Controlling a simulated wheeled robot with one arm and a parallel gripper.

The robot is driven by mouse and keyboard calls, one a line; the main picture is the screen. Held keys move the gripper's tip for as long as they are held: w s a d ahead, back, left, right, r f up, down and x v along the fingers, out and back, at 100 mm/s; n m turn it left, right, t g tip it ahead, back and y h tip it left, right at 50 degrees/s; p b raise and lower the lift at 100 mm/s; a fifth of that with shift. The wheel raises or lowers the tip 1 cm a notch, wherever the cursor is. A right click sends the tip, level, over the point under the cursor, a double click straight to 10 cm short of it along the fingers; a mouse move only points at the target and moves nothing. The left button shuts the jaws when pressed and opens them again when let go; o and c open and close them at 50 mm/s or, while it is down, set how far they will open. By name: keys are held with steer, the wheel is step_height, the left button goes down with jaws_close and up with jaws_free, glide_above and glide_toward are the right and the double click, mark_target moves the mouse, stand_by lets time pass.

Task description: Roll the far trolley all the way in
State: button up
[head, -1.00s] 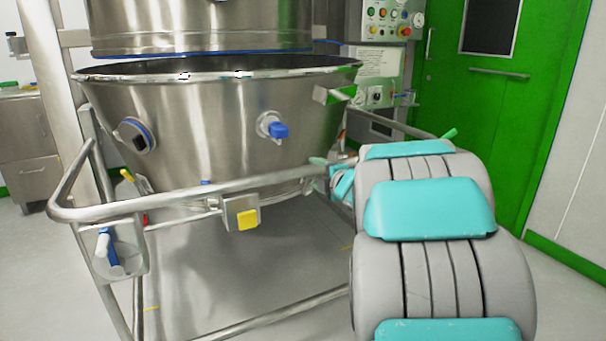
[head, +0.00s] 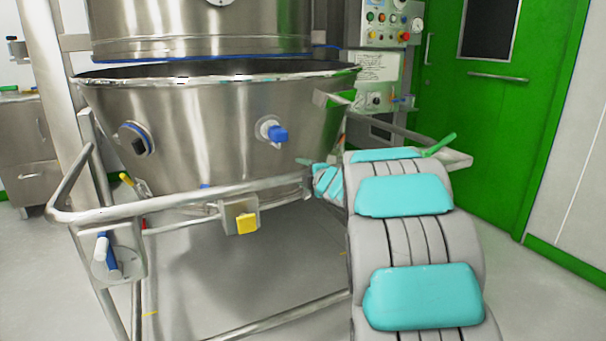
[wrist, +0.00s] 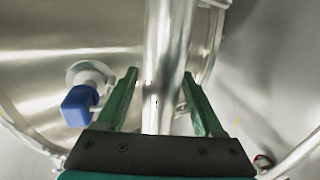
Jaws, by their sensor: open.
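The trolley (head: 170,202) is a tubular steel frame carrying a wide conical steel bowl (head: 205,130), in the middle of the head view. Its push rail runs across the front of the bowl. My gripper (head: 306,170) is at the right part of this rail, mostly hidden behind my arm. In the wrist view the green fingers (wrist: 160,85) are open, one on each side of the steel tube (wrist: 160,60). The tube lies between them with a gap on the left. Whether a finger touches it on the right is unclear.
A steel cylinder (head: 200,35) stands above the bowl, its lower edge over the bowl's rim. A control panel (head: 385,22) is behind on the right, beside a green door (head: 485,120). A cabinet (head: 32,150) stands at the left. Floor at front left is clear.

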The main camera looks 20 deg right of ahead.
jaws_close()
stand_by(0.5)
stand_by(0.8)
